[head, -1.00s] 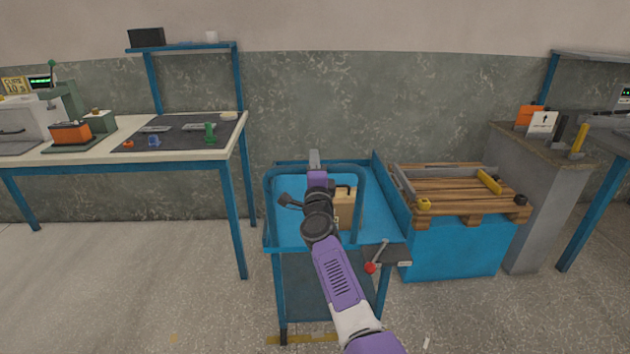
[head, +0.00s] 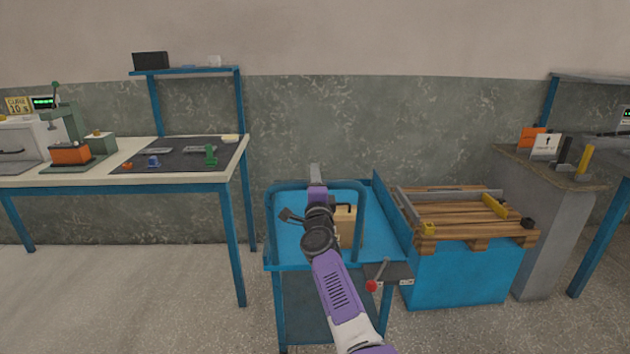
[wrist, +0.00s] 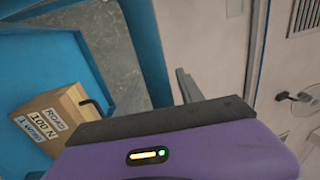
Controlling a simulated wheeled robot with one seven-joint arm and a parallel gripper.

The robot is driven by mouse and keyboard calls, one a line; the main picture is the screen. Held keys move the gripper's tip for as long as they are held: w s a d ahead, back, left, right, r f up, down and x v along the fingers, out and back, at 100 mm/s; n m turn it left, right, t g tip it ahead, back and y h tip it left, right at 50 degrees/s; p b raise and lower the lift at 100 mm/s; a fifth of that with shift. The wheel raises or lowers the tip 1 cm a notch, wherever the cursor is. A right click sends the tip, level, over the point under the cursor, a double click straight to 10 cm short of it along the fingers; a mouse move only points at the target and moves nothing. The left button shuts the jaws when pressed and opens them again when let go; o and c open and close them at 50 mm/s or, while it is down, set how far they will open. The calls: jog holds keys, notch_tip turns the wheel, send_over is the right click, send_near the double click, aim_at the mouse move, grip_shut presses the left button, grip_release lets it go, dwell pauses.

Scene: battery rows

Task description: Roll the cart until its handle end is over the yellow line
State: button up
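A red-knobbed lever (head: 378,275) is at the cart's near right corner. My gripper (head: 315,174) is at the top of the handle, with the arm reaching across the hoop. In the wrist view the grey fingertips (wrist: 187,86) are close together; their grip on the bar is unclear. The yellow line is out of view.
A blue bin (head: 462,277) topped by a wooden pallet (head: 455,213) stands close on the cart's right. A grey pedestal (head: 540,225) is beyond it. A workbench (head: 120,184) stands at the left. Floor between the workbench legs and the cart is clear.

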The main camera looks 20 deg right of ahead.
jog(key=shift+s, duration=0.1)
jog(key=p+v, duration=0.4)
jog(key=v, duration=0.3)
jog(key=shift+s, duration=0.3)
jog(key=shift+a+f, duration=0.1)
